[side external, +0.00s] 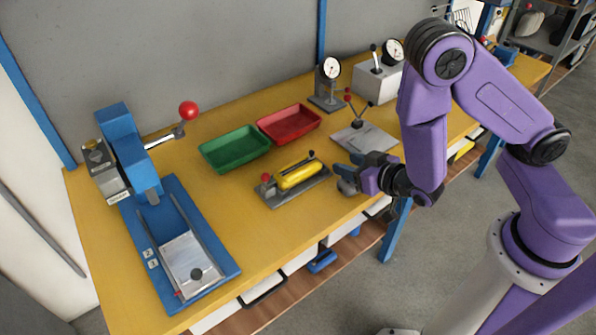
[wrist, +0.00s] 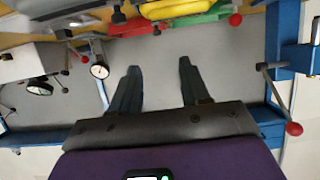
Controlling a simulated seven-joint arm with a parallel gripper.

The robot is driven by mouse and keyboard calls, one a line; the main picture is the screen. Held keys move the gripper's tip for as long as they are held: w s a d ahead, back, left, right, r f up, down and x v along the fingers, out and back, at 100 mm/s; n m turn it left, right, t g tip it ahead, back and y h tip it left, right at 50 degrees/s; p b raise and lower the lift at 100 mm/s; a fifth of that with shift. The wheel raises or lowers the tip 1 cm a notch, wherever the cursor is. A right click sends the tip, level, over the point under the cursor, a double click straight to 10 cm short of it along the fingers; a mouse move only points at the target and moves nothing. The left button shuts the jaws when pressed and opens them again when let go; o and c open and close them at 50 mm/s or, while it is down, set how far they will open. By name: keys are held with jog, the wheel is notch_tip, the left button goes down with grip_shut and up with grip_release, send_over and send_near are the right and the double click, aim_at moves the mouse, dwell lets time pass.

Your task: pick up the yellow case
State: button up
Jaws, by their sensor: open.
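The yellow case (side external: 298,175) is a long rounded piece lying in a grey fixture (side external: 284,194) near the front edge of the bench. The fixture has a red ball knob at its left end and a dark part at its right end. My gripper (side external: 345,176) is to the right of the case, apart from it, with its fingers pointing left. In the wrist view my gripper (wrist: 159,67) has its two fingers spread with nothing between them. The yellow case (wrist: 172,9) shows there at the top edge, partly cut off.
A green tray (side external: 236,149) and a red tray (side external: 289,123) stand behind the case. A blue press (side external: 128,150) with a red-knobbed lever is at the left. Dial gauges (side external: 330,68) and a grey plate with a lever (side external: 364,138) are behind my gripper.

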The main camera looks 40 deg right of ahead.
send_near(313, 153)
jog(key=w, duration=0.3)
jog(key=shift+s+f+x, duration=0.1)
jog(key=shift+f+x, duration=0.05)
jog(key=shift+x, duration=0.8)
jog(key=shift+s+f+x, duration=0.1)
jog(key=shift+f+x, duration=0.1)
jog(key=shift+x, duration=0.7)
jog(key=shift+f+x, duration=0.15)
jog(key=shift+x, duration=0.8)
grip_shut()
